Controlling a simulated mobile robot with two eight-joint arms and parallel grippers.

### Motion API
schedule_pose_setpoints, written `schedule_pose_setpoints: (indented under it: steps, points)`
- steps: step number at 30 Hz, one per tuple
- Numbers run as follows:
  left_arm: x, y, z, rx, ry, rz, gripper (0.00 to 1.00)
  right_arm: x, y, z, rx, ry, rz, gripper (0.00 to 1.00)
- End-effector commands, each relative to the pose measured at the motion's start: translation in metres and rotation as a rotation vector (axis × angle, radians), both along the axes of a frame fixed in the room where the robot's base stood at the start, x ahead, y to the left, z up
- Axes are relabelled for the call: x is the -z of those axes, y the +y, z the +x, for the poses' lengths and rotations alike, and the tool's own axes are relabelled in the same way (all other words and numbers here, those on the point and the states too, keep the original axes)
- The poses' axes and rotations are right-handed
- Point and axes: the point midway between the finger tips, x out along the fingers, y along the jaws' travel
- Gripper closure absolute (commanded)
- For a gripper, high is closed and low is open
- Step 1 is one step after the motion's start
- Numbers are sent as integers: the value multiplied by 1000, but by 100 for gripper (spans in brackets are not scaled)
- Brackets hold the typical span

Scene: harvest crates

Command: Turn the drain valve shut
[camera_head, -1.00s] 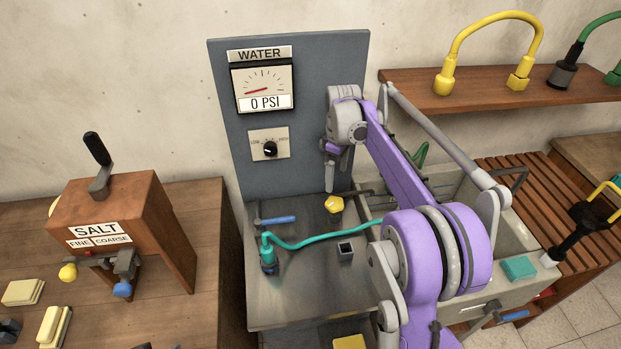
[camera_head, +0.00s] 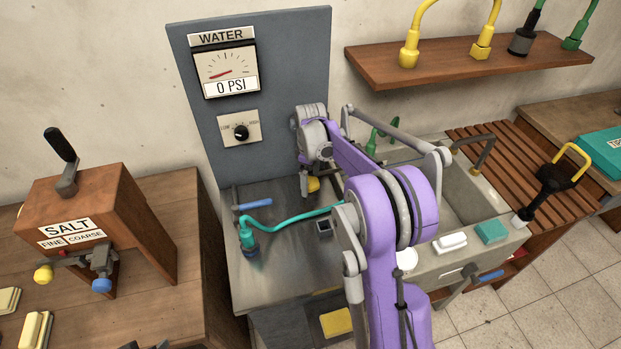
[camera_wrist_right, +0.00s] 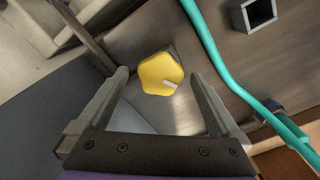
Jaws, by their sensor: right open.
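A yellow lobed knob (camera_head: 313,184) with a white pointer mark sits on the grey metal counter. In the right wrist view the knob (camera_wrist_right: 158,72) lies between and just beyond my fingertips, with no clear contact. My right gripper (camera_head: 308,188) is open and points down at it; its fingers (camera_wrist_right: 158,80) stand to either side. A blue-handled lever (camera_head: 489,277) sticks out from the sink's front, and another blue handle (camera_head: 254,204) lies on the counter. No label shows which one is the drain valve. My left gripper is out of view.
A teal hose (camera_head: 290,225) crosses the counter beside my right arm, near a small square socket (camera_head: 324,226). The gauge (camera_head: 226,72) on the grey panel reads 0 PSI. The sink (camera_head: 480,205) stands to the right. A wooden salt box (camera_head: 115,215) is at left.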

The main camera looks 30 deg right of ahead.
Motion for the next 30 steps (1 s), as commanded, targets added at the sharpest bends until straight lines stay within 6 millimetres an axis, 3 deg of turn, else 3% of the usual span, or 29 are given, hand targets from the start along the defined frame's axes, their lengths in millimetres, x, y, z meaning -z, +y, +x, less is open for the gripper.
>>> schedule_pose_setpoints:
  steps: [5,18,30]
  points:
    - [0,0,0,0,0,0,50,0,0,0,0,0,0,2]
    - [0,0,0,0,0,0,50,0,0,0,0,0,0,81]
    - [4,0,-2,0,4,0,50,0,0,0,73,1,-1,84]
